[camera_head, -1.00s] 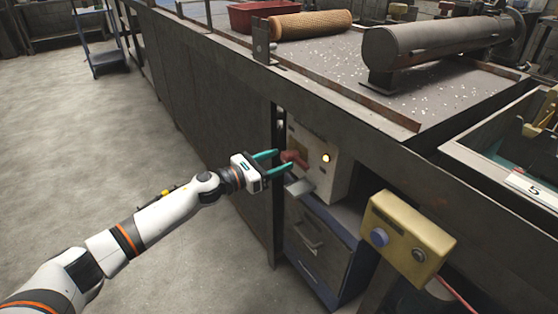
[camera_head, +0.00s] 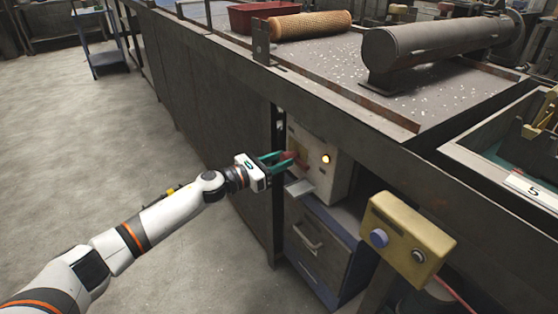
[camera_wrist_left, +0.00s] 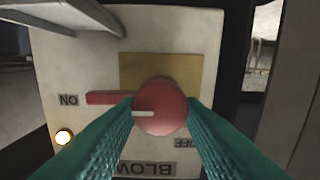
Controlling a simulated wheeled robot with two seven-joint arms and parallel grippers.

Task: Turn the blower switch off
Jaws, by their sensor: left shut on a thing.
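The blower switch is a red rotary knob (camera_wrist_left: 165,105) with a red lever and a pale mark, set on a yellow plate (camera_wrist_left: 150,68). It also shows as a small red shape in the head view (camera_head: 289,155). In the left wrist view, the lever points left at the ON label (camera_wrist_left: 68,100); the OFF label (camera_wrist_left: 186,143) is at the lower right. The labels appear upside down. My left gripper (camera_head: 287,160) has its teal fingers closed on the knob from both sides. My right gripper is not in view.
The white control box (camera_head: 335,180) has a lit lamp (camera_head: 326,159) and sits under the bench edge, above a drawer cabinet (camera_head: 320,245). A metal ledge (camera_head: 298,187) juts out just below the gripper.

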